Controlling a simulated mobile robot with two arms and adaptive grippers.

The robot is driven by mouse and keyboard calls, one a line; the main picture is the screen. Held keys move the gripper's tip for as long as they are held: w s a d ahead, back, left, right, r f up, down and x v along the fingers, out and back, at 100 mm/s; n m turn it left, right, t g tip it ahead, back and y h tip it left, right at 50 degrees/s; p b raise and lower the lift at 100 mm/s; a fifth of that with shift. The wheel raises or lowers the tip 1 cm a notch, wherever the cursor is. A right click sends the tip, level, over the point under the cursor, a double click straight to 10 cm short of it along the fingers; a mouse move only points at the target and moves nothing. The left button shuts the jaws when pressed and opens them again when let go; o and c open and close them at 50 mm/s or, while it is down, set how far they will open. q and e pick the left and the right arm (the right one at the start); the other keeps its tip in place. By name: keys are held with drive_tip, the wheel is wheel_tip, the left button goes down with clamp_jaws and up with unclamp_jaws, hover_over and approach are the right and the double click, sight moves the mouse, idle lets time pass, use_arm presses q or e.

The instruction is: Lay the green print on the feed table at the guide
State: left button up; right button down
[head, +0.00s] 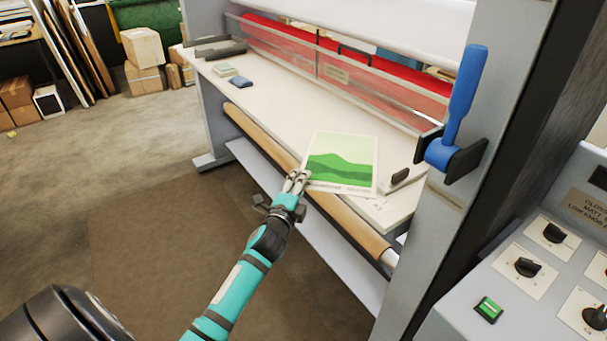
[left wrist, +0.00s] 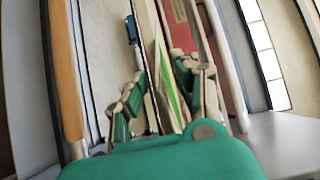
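The green print (head: 341,163), a pale sheet with green hills, is over the front right part of the white feed table (head: 270,108). Its near left corner reaches past the table's front edge. A small dark block (head: 400,177), perhaps the guide, stands just right of the print, with a narrow gap. My left gripper (head: 296,181) is at that near left corner. In the left wrist view its two fingers (left wrist: 158,85) stand apart, with the print (left wrist: 172,95) seen nearly edge-on between them. Whether a finger touches it is unclear. My right gripper is not in view.
A brown roll (head: 300,180) runs below the table's front edge. A red roll (head: 290,47) sits behind a clear guard. A blue lever (head: 465,95) is on the right frame, beside a control panel (head: 545,265). Small pads (head: 240,82) lie at the table's far left.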

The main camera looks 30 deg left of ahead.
use_arm(q)
drive_tip(key=shift+x, duration=1.5)
clamp_jaws()
